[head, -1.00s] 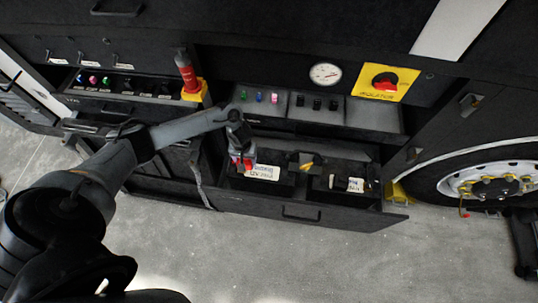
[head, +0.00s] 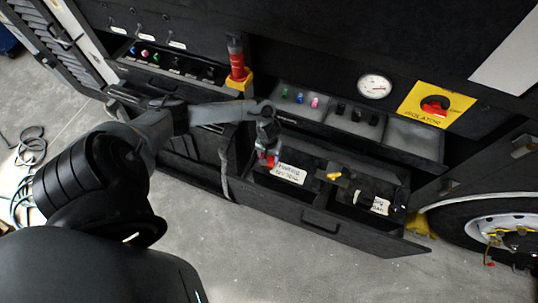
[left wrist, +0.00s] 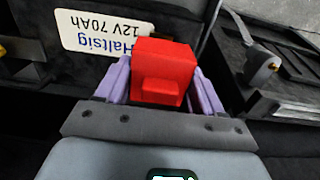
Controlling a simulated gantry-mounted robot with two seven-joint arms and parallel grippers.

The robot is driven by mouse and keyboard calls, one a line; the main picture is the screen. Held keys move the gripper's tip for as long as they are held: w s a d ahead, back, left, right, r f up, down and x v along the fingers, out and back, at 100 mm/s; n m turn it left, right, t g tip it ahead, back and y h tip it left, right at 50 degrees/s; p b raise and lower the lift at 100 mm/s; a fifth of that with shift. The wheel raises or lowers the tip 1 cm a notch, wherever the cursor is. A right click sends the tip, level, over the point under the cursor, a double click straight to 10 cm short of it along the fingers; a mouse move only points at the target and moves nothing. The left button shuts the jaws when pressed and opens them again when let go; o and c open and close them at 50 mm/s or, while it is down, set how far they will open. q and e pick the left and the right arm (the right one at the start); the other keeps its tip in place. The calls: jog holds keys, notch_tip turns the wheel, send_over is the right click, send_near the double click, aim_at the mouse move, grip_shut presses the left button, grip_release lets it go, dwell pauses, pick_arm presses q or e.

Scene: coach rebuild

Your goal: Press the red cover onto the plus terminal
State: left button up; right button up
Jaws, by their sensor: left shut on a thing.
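The red cover (left wrist: 162,72) is a small red block with a raised tab. My left gripper (head: 268,154) is shut on it, and its purple fingers (left wrist: 160,85) flank it in the left wrist view. In the head view a bit of the red cover (head: 271,161) shows below the fingers, at the left end of a black battery with a white label (head: 290,173). The label reads 12V 70Ah in the left wrist view (left wrist: 103,33). I see no plus terminal; the gripper and cover hide that spot. I cannot tell whether the cover touches the battery. My right gripper is out of view.
The battery sits in an open drawer (head: 322,222) with a yellow part (head: 335,176) and a second labelled battery (head: 379,206) to the right. A switch panel (head: 340,112) and a yellow isolator plate (head: 436,104) are above. A strap (head: 224,170) hangs left.

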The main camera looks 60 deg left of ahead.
pick_arm(q)
jog(key=shift+f+b, duration=1.2)
jog(key=shift+b, duration=0.1)
jog(key=shift+f+b, duration=0.3)
jog(key=shift+f, duration=1.15)
jog(key=shift+p, duration=0.4)
jog(key=shift+p, duration=0.55)
jog(key=shift+p, duration=0.4)
jog(key=shift+f, duration=0.1)
dwell(0.8)
jog(key=shift+f, duration=0.45)
dwell(0.5)
